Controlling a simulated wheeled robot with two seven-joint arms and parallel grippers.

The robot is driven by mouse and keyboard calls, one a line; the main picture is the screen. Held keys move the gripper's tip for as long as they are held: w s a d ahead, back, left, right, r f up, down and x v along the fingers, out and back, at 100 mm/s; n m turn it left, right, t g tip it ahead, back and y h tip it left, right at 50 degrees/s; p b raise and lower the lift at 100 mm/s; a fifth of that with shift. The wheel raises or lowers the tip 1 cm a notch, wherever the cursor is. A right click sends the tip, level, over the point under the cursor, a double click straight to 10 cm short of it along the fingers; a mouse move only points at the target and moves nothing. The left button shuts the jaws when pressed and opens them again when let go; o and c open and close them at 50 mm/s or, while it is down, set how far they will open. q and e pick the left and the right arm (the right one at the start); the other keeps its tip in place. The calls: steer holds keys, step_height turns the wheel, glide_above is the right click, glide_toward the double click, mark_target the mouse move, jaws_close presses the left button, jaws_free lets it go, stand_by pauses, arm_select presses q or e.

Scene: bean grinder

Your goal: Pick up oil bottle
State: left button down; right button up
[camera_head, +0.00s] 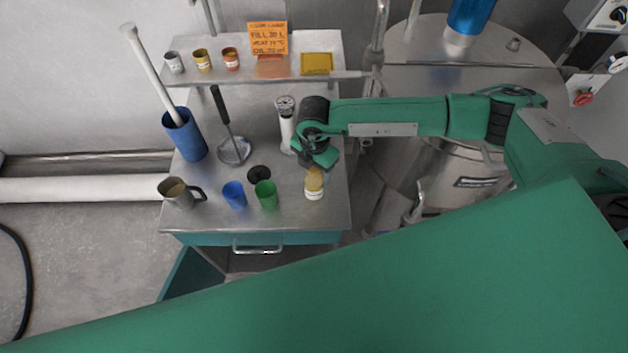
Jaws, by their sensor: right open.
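A small yellow bottle with a pale label (314,187), which looks like the oil bottle, stands upright near the right edge of the metal table (290,220). My right gripper (320,160) is open, just above and behind the bottle in the picture. Its fingers point down and come close to the bottle's top; I cannot tell whether they touch it. My left gripper is not in view.
A white-grey cylinder (286,128) stands just left of my gripper. Green (267,197) and blue (234,195) cups, a dark round piece (259,174) and a metal jug (177,193) stand further left. A large steel vessel (450,170) is at right.

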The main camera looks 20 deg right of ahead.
steer(key=c, duration=1.4)
jaws_close()
steer(key=shift+r, duration=0.15)
